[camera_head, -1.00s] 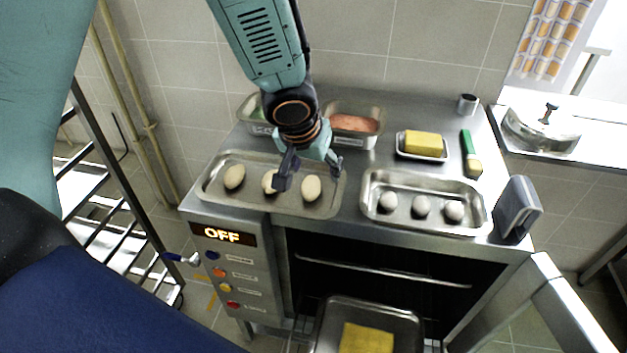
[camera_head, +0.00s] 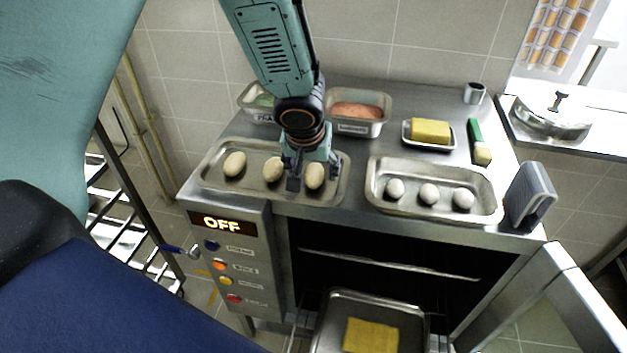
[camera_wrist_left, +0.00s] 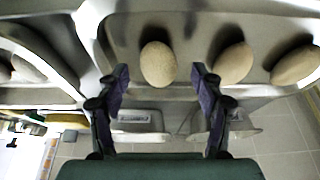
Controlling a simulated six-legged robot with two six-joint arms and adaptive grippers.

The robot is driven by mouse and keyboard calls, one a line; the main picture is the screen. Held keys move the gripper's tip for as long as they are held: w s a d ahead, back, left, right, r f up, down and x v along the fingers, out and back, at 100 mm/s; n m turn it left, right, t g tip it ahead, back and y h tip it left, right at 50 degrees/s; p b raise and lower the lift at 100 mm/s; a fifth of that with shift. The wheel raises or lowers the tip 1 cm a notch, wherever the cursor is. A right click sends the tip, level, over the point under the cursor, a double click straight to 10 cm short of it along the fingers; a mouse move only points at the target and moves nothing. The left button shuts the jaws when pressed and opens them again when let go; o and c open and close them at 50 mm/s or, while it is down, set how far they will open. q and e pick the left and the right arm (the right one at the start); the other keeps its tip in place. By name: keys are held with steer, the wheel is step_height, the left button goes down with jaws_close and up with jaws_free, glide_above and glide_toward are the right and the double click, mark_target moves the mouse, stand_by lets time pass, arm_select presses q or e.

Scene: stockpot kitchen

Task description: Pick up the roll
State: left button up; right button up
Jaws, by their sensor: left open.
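Several pale oval rolls lie in a metal tray (camera_head: 213,184) on top of the oven: a left roll (camera_head: 235,164), a middle roll (camera_head: 272,169) and a right roll (camera_head: 315,177). My left gripper (camera_head: 313,180) is open over the right roll, with one finger on each side of it in the picture. In the left wrist view, the right roll (camera_wrist_left: 158,64) lies between and just beyond the open fingertips of my left gripper (camera_wrist_left: 160,72). Neither finger visibly touches it. The middle roll (camera_wrist_left: 233,63) lies beside it there. My right gripper is out of view.
Behind are a container of pink food (camera_head: 358,112), butter on a dish (camera_head: 430,131) and a green-handled brush (camera_head: 476,140). A grey upright object (camera_head: 530,195) stands at the right edge. The oven door (camera_head: 575,290) is open.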

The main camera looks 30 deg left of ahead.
arm_select(q)
steer(key=shift+w+a+f, duration=0.1)
steer(key=shift+w+f, duration=0.15)
steer(key=shift+f, duration=0.4)
steer(key=shift+w, duration=0.15)
steer(key=shift+c, duration=0.2)
steer(key=c, duration=1.1)
